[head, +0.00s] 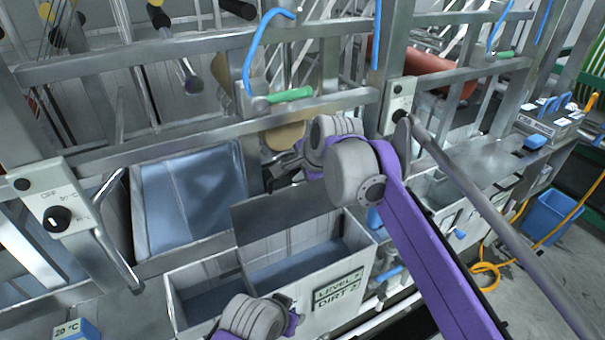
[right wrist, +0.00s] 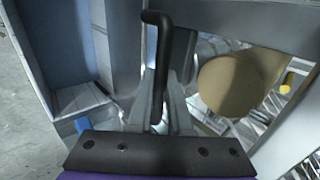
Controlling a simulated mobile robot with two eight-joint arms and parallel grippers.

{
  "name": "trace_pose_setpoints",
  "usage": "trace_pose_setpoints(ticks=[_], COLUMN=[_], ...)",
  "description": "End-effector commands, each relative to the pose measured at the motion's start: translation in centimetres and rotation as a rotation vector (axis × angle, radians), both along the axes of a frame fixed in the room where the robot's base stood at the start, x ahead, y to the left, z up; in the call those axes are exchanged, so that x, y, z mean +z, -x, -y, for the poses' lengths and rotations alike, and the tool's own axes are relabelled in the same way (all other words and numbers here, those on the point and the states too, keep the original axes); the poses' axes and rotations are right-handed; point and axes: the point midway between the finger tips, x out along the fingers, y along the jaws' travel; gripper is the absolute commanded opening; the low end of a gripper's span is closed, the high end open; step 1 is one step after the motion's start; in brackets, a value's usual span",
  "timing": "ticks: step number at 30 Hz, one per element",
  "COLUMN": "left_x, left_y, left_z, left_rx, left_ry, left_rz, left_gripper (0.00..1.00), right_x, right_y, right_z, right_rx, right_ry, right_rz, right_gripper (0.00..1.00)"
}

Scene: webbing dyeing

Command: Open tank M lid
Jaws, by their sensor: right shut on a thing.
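My right gripper (head: 278,176) is at the middle of the head view, over the back of the tank row. In the right wrist view, its two grey fingers (right wrist: 165,105) are closed around a bent black handle (right wrist: 170,50). The handle's base and the part it belongs to are partly hidden by the gripper. A grey flap-like panel (head: 280,208) stands tilted just below the gripper; I cannot tell whether the handle is fixed to it. No letter M is readable. Part of my left arm shows at the bottom of the head view; its fingertips are not visible.
Metal rails (head: 200,132) cross behind the gripper. A tan roller (right wrist: 235,82) is close beside it.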

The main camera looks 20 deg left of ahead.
Motion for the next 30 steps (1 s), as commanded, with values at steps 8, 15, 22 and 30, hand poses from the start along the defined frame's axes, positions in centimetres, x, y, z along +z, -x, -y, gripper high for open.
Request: trace_pose_setpoints(ticks=[8, 15, 22, 30], left_x=[1.01, 1.11, 1.08, 1.09], left_y=[-0.66, -0.73, -0.71, -0.72], left_z=[0.00, 0.00, 0.00, 0.00], left_rx=[0.000, 0.000, 0.000, 0.000], left_ry=[0.000, 0.000, 0.000, 0.000], left_rz=[0.013, 0.015, 0.014, 0.014], left_gripper=[0.50, 0.50, 0.50, 0.50], right_x=[-0.09, -0.28, -0.36, -0.28], right_y=[-0.72, -0.76, -0.72, -0.73], right_z=[-0.92, -1.09, -1.11, -1.12], right_rx=[0.002, 0.002, 0.003, 0.002], right_ry=[0.077, 0.094, 0.095, 0.093], right_rz=[-0.061, -0.076, -0.077, -0.076], right_gripper=[0.00, 0.00, 0.00, 0.47])
